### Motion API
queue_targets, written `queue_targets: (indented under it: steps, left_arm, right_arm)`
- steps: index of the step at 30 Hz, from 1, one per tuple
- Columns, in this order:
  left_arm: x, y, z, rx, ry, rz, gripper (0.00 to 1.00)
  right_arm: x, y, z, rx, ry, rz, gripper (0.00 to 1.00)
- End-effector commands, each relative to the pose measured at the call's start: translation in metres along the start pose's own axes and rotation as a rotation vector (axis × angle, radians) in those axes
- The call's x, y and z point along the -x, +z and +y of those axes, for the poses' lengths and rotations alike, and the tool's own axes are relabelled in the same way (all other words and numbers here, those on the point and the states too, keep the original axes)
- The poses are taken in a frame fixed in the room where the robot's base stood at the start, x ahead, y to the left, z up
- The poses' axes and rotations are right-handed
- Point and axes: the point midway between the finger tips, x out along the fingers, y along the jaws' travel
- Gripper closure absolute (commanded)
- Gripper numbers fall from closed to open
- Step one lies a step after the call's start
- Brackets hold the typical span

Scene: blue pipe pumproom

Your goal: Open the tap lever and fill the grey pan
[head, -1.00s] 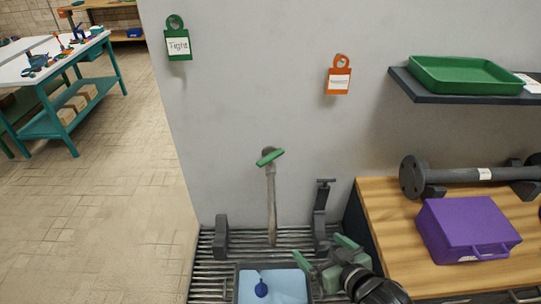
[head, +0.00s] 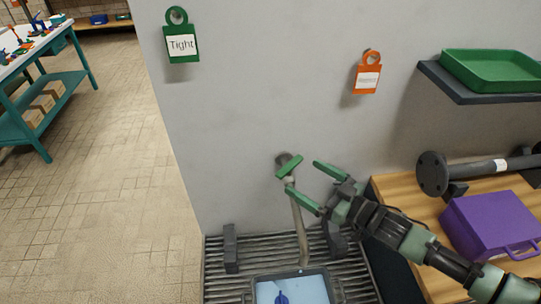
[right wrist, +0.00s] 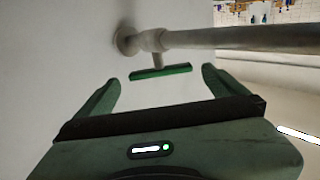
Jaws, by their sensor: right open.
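The green tap lever (head: 289,166) sits on top of the grey tap (head: 299,228) by the wall. In the right wrist view the lever (right wrist: 160,71) lies crosswise between my fingertips. My right gripper (head: 301,175) is open, one finger to each side of the lever, and no grip on it shows. The grey pan (head: 291,272) stands on the slatted grate below the tap, cut off by the bottom edge. Its inside looks light blue with a dark blue piece in it; I cannot tell whether that is water. My left gripper is not in view.
Dark upright brackets (head: 231,248) flank the pan. A purple case (head: 488,225) and a flanged pipe (head: 470,172) rest on the wooden bench at right, below a shelf with a green tray (head: 492,70). Green (head: 181,44) and orange (head: 367,78) tags hang on the wall.

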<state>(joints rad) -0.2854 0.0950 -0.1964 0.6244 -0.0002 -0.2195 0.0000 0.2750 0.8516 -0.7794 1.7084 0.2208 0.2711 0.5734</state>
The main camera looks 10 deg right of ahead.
Motion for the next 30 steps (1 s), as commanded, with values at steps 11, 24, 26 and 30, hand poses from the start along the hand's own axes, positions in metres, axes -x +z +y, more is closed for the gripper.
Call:
queue_targets:
  steps: [11,24,26,30]
  left_arm:
    - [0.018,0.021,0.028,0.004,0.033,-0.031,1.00]
    - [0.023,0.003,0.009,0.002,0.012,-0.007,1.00]
    - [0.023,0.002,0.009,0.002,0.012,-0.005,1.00]
    - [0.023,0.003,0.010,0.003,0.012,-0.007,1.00]
  right_arm:
    - [-0.048,-0.004,0.001,0.000,-0.001,0.005,0.00]
    - [-0.078,0.000,0.000,0.000,-0.001,0.001,0.00]
    - [-0.078,0.000,0.000,0.001,-0.001,0.001,0.00]
    - [-0.077,0.000,0.000,0.001,-0.001,0.001,0.19]
